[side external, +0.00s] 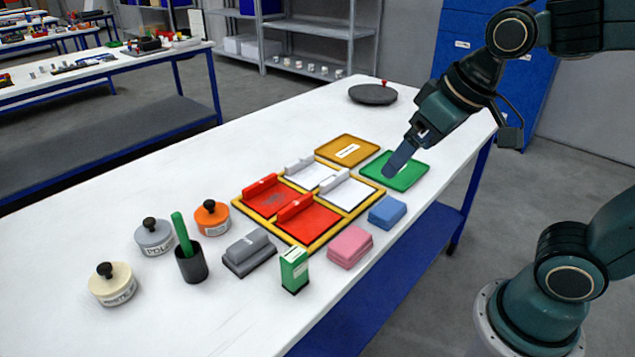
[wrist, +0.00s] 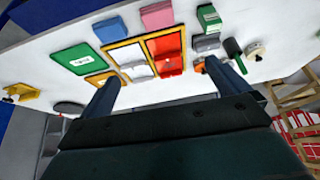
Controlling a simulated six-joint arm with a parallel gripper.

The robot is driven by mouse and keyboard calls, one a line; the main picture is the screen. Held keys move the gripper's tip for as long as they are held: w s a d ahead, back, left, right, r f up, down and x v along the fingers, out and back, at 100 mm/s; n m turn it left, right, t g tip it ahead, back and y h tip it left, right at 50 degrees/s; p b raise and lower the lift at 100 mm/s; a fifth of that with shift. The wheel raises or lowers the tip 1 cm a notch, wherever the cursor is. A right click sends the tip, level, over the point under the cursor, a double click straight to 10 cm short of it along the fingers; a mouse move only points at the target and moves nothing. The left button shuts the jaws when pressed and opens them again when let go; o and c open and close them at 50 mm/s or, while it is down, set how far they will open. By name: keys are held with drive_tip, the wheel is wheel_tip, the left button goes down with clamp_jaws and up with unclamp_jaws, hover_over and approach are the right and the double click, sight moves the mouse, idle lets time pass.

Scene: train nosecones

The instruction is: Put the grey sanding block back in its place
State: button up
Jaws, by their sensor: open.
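The grey sanding block (side external: 248,252) sits on the white table, left of the green box and below the yellow-framed tray in the side view. It looks like a raised bar on a wider grey base. In the wrist view a small grey shape that looks like it (wrist: 206,43) shows beside the red part of the tray. The yellow-framed tray (side external: 318,243) has two red and two white compartments, each with a bar-like piece. My gripper (side external: 392,170) is above the green mat, away from the grey block. In the wrist view my gripper (wrist: 165,88) has its fingers wide apart, with nothing between them.
Pink (side external: 350,245) and blue (side external: 387,212) blocks and an upright green box (side external: 294,270) line the near side. A dark cup (side external: 191,264) with a green-handled tool and several knobbed jars stand left. The green mat (side external: 412,176) and mustard mat (side external: 347,150) lie behind.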

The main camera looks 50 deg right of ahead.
drive_tip(key=s+d, duration=0.1)
drive_tip(key=s, duration=0.6)
drive_tip(key=shift+d+f, duration=0.3)
drive_tip(key=shift+d, duration=0.1)
